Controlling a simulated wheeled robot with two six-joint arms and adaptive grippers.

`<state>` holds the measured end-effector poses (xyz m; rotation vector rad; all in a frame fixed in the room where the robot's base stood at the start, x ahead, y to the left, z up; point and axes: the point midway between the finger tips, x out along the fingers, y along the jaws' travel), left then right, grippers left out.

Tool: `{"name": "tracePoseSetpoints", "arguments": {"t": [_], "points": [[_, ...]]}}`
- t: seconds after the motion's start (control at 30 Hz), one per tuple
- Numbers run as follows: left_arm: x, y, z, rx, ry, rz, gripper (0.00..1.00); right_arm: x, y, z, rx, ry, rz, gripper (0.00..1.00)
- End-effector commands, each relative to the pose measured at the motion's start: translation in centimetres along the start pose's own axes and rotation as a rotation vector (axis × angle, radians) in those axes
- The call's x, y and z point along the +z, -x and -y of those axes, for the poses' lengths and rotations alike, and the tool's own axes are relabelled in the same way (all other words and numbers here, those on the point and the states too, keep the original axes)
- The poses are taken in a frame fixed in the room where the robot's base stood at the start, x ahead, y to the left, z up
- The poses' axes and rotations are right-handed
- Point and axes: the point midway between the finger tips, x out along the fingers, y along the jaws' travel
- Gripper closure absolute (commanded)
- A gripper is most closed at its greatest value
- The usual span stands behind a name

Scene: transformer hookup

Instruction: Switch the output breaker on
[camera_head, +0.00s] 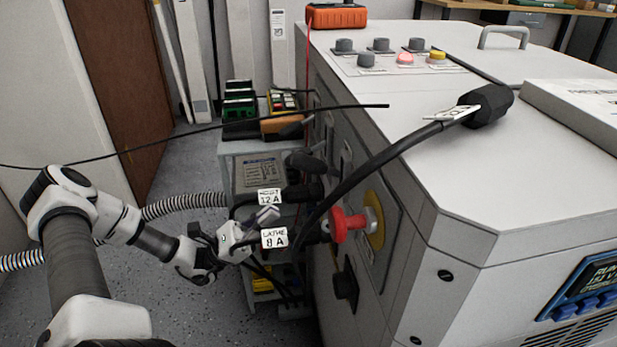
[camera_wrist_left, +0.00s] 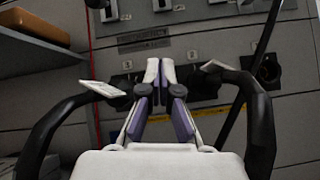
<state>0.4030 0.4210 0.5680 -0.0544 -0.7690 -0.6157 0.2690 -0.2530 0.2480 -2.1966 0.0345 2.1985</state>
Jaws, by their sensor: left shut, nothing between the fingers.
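The grey transformer cabinet (camera_head: 405,200) stands at right. Its side panel, seen edge-on, carries dark switch levers (camera_head: 345,158). In the left wrist view, switches (camera_wrist_left: 162,5) line the top edge above a label plate and a row of sockets. I cannot read which is the output breaker or its position. A red rotary handle (camera_head: 348,223) on a yellow plate sits nearer the front. My left gripper (camera_head: 266,216) is shut and empty in front of the side panel, beside the plugged cables. Its fingertips (camera_wrist_left: 159,66) point at the panel below the switches.
Black cables with tags "HOIST 12 A" (camera_head: 270,197) and "LATHE 8 A" (camera_head: 274,238) flank my left gripper closely. A loose thick cable with a black plug (camera_head: 487,103) lies over the cabinet top. A grey cart (camera_head: 248,155) stands behind. Open floor lies at left.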

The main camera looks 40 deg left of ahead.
Motion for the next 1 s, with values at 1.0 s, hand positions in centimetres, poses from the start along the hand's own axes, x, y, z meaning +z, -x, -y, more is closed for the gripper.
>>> {"name": "tracePoseSetpoints", "arguments": {"t": [1.0], "points": [[3.1, -11.3, -0.2, 0.003, 0.0, 0.001, 1.0, 0.0, 2.5, 0.0, 0.0, 0.0, -0.001, 1.0]]}}
